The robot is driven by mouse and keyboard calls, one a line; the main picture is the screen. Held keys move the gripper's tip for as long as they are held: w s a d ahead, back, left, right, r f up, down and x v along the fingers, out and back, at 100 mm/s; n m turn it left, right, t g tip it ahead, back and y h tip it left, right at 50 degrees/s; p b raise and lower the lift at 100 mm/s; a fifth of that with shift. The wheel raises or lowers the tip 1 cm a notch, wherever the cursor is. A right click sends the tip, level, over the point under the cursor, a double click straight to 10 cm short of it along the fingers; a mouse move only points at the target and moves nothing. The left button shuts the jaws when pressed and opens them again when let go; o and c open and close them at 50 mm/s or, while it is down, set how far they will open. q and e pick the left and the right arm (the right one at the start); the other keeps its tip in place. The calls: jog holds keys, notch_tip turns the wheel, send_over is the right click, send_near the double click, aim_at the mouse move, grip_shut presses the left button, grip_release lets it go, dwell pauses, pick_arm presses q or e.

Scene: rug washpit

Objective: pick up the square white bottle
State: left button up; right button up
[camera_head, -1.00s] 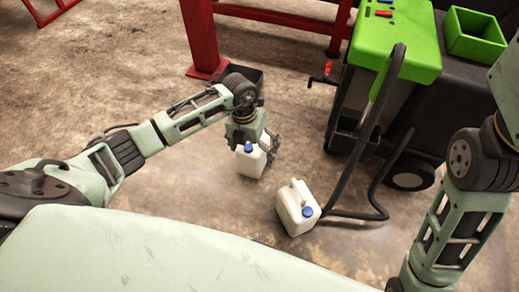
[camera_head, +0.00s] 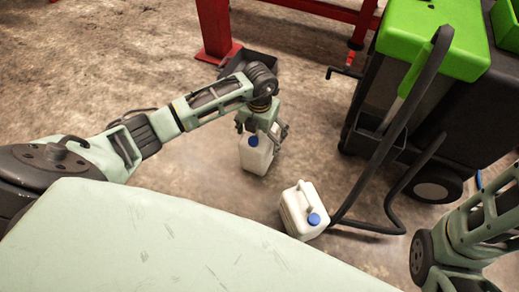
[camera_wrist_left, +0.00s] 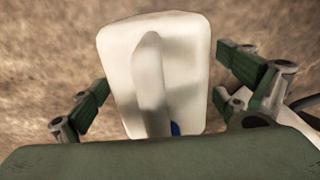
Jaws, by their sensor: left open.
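A white square-sided bottle (camera_head: 255,156) with a blue cap stands upright on the floor, in the middle of the head view. My left gripper (camera_head: 263,134) is open above it, with fingers on either side of its upper part. In the left wrist view, the same bottle (camera_wrist_left: 185,70) shows from above with its handle ridge between my open fingers (camera_wrist_left: 160,88). Gaps show beside it, and its cap is mostly hidden. A second white bottle (camera_head: 299,212) with a handle and blue cap stands to the right and nearer. My right gripper is out of view.
A green-topped machine (camera_head: 430,50) on wheels stands at the right, with a black hose (camera_head: 372,165) looping down to the floor beside the second bottle. A red metal frame (camera_head: 214,30) stands at the back. Concrete floor at the back left is clear.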

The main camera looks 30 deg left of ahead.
pick_arm(q)
jog(key=shift+f, duration=0.7)
jog(key=shift+r, duration=0.1)
jog(key=shift+c, duration=0.4)
jog(key=c, duration=2)
jog(key=shift+w+r, duration=0.1)
jog(key=shift+r, duration=0.05)
jog(key=shift+c, duration=0.4)
